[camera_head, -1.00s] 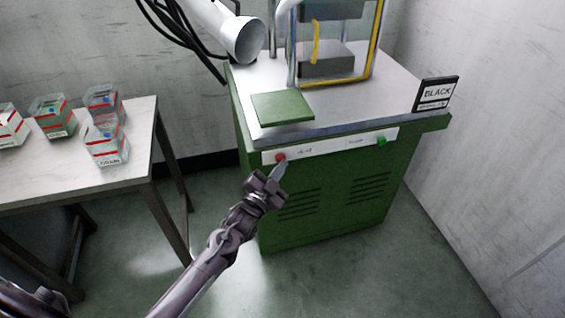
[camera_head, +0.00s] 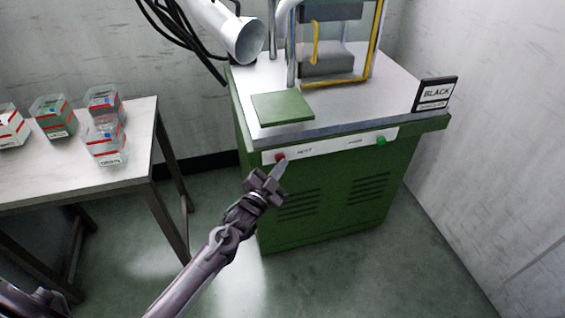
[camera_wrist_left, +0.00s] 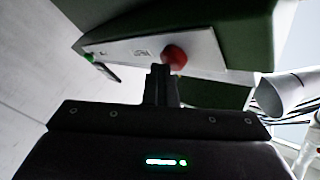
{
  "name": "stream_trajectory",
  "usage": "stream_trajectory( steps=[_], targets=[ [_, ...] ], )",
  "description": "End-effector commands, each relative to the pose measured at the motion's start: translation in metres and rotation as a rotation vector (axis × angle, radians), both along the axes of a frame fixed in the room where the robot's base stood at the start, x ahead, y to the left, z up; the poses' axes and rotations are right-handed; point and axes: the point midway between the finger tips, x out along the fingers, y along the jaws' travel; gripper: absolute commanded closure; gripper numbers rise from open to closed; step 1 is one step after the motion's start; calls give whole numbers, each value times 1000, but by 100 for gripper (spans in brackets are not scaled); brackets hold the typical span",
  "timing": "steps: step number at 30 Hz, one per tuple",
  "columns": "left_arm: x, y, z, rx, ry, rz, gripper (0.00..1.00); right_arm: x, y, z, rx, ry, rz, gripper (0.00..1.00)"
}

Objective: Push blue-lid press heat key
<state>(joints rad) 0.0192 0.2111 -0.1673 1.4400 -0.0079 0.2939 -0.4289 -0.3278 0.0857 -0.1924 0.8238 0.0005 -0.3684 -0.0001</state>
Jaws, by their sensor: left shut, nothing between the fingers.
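The green press cabinet (camera_head: 330,205) has a white key strip (camera_head: 332,146) along its front top edge. A red key (camera_head: 280,157), labelled HEAT as far as I can read, is at the strip's left end; a green key (camera_head: 381,140) is at its right. My left gripper (camera_head: 279,169) is shut and empty, its tips just in front of and below the red key. In the left wrist view the red key (camera_wrist_left: 174,55) is just beyond the closed fingers (camera_wrist_left: 161,72); I cannot tell whether they touch. No blue lid is visible on this press. My right gripper is out of view.
A green plate (camera_head: 282,108) lies on the press top before the yellow-framed guard (camera_head: 335,82). A BLACK sign (camera_head: 436,93) stands at the right corner. A table (camera_head: 60,177) at left holds several clear red-banded containers. A white duct (camera_head: 240,38) hangs above.

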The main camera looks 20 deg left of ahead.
Motion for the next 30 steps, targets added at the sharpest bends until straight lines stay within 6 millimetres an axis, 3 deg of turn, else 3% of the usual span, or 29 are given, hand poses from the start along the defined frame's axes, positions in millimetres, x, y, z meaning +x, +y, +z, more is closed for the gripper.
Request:
stream_trajectory(
  steps=[1,10,30],
  targets=[
    [3,10,6,5,-8,22,100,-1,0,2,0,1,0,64],
    [0,9,5,5,-8,21,100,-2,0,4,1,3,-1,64],
    [-50,-28,2,2,-4,13,100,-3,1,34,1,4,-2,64]
  ],
)
